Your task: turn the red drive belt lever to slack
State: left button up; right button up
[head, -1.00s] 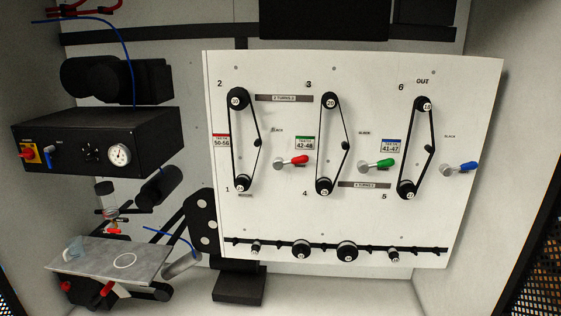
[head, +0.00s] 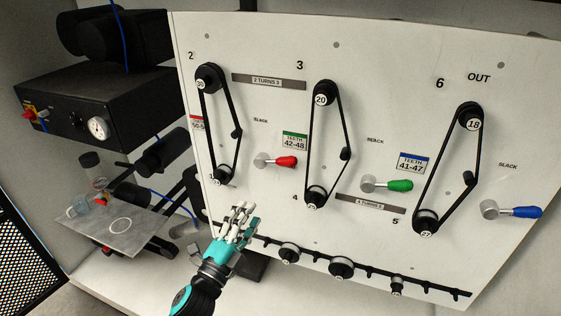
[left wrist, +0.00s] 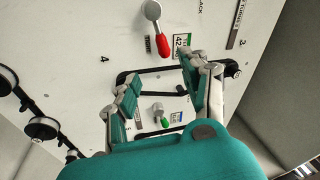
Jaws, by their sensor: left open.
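The red lever (head: 286,160) is on the white panel, right of the left-hand belt (head: 232,150). Its grey hub is at the left and its red handle points right. A SLACK label (head: 260,121) is above it. In the left wrist view the red lever (left wrist: 163,45) is beyond the fingertips, with its handle pointing down in that picture. My left gripper (head: 238,222) is open and empty, below and left of the red lever and apart from it. Its fingers also show in the left wrist view (left wrist: 160,75). My right gripper is not in view.
A green lever (head: 398,185) and a blue lever (head: 525,212) are further right on the panel. A rail with spare pulleys (head: 341,268) runs along the panel's bottom. A black box (head: 95,105) and a grey plate (head: 120,228) are at the left.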

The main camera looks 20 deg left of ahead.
aim_at(279, 164)
pick_arm(q)
jog(key=p+x, duration=0.4)
jog(key=x, duration=1.2)
jog(key=shift+w+a+r, duration=0.1)
jog(key=shift+w+r, duration=0.05)
jog(key=shift+w, duration=0.4)
jog(key=shift+c, duration=0.2)
jog(key=c, duration=0.9)
grip_shut()
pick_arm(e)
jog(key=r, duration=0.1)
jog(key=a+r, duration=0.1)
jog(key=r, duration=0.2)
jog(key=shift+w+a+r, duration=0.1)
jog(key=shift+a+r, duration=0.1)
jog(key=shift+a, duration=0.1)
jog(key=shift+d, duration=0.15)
